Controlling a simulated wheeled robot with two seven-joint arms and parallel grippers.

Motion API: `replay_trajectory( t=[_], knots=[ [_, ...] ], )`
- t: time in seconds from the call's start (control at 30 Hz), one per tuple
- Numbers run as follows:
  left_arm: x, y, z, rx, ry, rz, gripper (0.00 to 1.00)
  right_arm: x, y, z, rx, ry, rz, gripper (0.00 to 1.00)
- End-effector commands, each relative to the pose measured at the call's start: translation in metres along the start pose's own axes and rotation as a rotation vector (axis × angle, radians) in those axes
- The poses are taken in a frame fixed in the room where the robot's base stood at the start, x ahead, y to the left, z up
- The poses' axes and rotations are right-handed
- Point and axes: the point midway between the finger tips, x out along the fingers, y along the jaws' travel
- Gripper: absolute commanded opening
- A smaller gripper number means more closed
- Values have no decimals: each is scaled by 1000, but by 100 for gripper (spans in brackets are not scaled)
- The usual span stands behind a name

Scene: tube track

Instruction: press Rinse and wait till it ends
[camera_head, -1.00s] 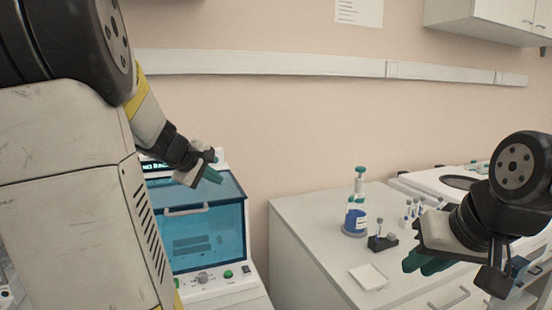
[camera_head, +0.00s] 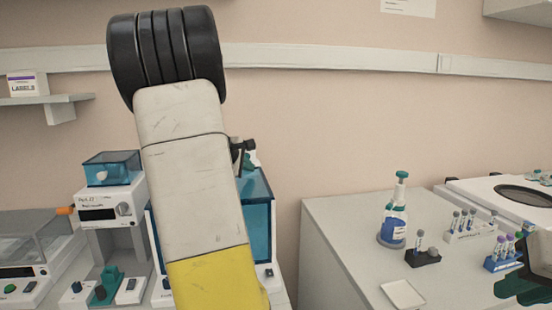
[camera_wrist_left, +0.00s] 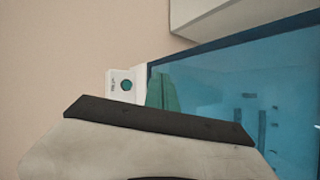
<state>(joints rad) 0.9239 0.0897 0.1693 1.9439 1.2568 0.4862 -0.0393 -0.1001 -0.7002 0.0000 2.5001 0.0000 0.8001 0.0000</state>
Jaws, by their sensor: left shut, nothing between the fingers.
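A machine with a blue see-through cover (camera_head: 258,215) stands behind my left arm, which hides most of it. In the left wrist view, its blue cover (camera_wrist_left: 250,85) fills the right side. A white panel with a round green button (camera_wrist_left: 126,86) and a tiny unreadable label stands beside it. My left gripper (camera_head: 246,158) is mostly hidden behind my arm in the head view. In the left wrist view, its teal fingertips (camera_wrist_left: 163,92) are shut and empty, right of the button and apart from it in the picture. My right gripper (camera_head: 524,283) is cut off at the right edge.
A bench machine with a small blue hopper (camera_head: 105,205) stands at the left. A blue-labelled bottle (camera_head: 393,222), a white square dish (camera_head: 403,294) and racks of tubes (camera_head: 470,226) stand on the right counter. A wall shelf (camera_head: 60,107) is at the far left.

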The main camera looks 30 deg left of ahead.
Motion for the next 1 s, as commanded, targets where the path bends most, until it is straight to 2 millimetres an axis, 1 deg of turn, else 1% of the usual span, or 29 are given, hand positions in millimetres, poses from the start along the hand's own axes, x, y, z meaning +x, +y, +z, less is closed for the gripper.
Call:
replay_trajectory(
  t=[0.4, 0.53, 0.73, 1.0],
  knots=[
    [39, 28, -28, 1, 0, 0, 0, 0, 0, 0, 0, 0, 0, 20],
    [49, 35, -34, 0, -2, 1, 0, 0, 0, 0, 0, 0, 0, 20],
    [57, 41, -41, -1, 0, 0, 0, 0, 0, 0, 0, 0, 0, 20],
    [58, 42, -42, -1, 0, 0, 0, 0, 0, 0, 0, 0, 0, 20]
  ],
)
